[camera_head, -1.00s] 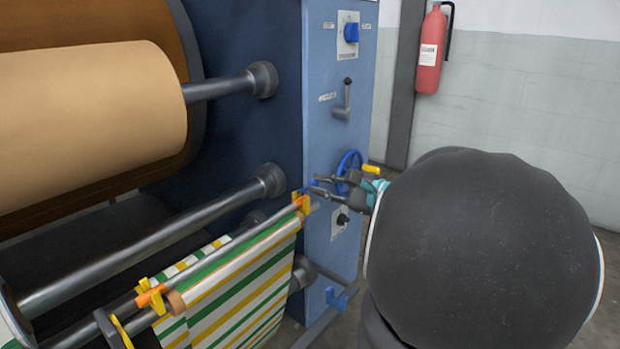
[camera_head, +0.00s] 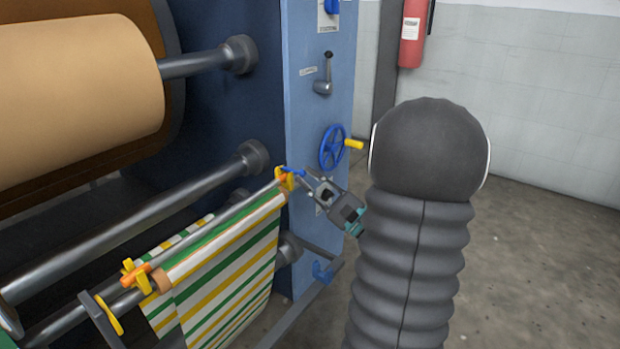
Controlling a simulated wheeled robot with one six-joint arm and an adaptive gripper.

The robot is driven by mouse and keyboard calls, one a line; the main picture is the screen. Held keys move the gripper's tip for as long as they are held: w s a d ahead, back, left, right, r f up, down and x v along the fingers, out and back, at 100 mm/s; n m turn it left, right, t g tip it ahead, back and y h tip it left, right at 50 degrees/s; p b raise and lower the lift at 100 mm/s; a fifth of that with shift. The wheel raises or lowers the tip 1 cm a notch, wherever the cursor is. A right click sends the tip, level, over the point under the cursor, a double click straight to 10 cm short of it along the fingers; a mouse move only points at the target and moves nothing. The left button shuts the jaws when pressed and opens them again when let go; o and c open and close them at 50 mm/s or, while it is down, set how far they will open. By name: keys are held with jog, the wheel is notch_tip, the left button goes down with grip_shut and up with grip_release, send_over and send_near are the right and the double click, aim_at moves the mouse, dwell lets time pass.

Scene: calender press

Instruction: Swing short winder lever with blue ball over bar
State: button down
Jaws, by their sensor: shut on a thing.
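A small blue part (camera_head: 293,172), which looks like the lever's blue end, shows at the right end of the striped roll's bar (camera_head: 215,240). It sits beside a yellow hook-shaped piece (camera_head: 286,183); its exact shape is too small to make out. My gripper (camera_head: 303,180) comes in from the lower right, with its fingertips at this blue part and shut on it. The fingers partly cover the lever, so I cannot tell whether it lies over the bar or beside it.
A blue handwheel (camera_head: 332,147) with a yellow knob (camera_head: 354,145) is just above right of my gripper. A grey lever (camera_head: 325,75) is higher on the blue panel. A low grey rail (camera_head: 305,305) with a blue bracket (camera_head: 322,272) lies below. Floor at right is clear.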

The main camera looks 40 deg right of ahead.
dwell(0.4)
jog(key=c, duration=1.1)
grip_release()
jog(key=shift+c, duration=0.2)
